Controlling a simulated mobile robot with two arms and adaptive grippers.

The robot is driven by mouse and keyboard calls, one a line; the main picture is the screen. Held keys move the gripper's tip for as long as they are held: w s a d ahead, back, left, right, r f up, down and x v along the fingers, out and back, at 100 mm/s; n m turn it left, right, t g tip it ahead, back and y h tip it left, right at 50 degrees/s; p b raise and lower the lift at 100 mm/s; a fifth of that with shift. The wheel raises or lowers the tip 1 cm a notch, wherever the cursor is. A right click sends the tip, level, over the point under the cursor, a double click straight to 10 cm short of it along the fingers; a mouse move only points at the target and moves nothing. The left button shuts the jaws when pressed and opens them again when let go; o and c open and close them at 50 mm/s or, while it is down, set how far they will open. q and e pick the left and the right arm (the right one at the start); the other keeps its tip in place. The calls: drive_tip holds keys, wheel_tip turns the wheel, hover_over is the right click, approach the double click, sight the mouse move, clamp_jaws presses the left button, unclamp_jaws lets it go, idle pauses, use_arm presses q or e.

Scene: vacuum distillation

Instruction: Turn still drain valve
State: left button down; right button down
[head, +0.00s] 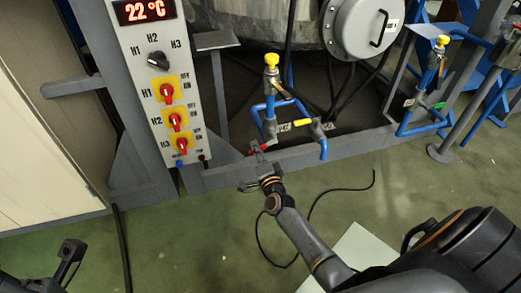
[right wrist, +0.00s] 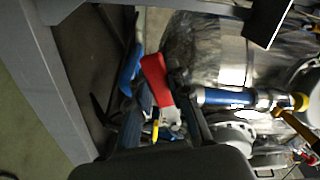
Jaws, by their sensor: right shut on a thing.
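The blue drain pipework (head: 269,126) stands under the steel still vessel (head: 262,18), with a yellow cap on top and a yellow lever (head: 304,122) at its right. A red valve handle (head: 266,147) is at its lower left. My right gripper (head: 259,156) reaches up from below and is shut on this handle. In the right wrist view the red handle (right wrist: 157,80) shows between the dark fingers of the gripper (right wrist: 164,122). My left gripper (head: 69,262) is low at the left, away from the pipes; its jaw opening is unclear.
A grey control panel (head: 136,80) with red switches and a 22 °C display (head: 145,11) stands left of the pipes. A grey frame beam (head: 225,175) runs just below the valve. A second blue pipe set (head: 428,100) is at right. A dark cable (head: 335,190) lies on green floor.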

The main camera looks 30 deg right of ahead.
drive_tip(key=shift+a+r+m+p, duration=0.15)
drive_tip(key=shift+r+m+p, duration=0.15)
drive_tip(key=shift+r+m, duration=0.6)
drive_tip(key=shift+a+r+m+p, duration=0.1)
drive_tip(key=shift+r+m+p, duration=0.25)
drive_tip(key=shift+m, duration=0.95)
drive_tip(key=c, duration=1.2)
unclamp_jaws()
drive_tip(key=shift+r, duration=0.1)
drive_tip(key=v, duration=1.2)
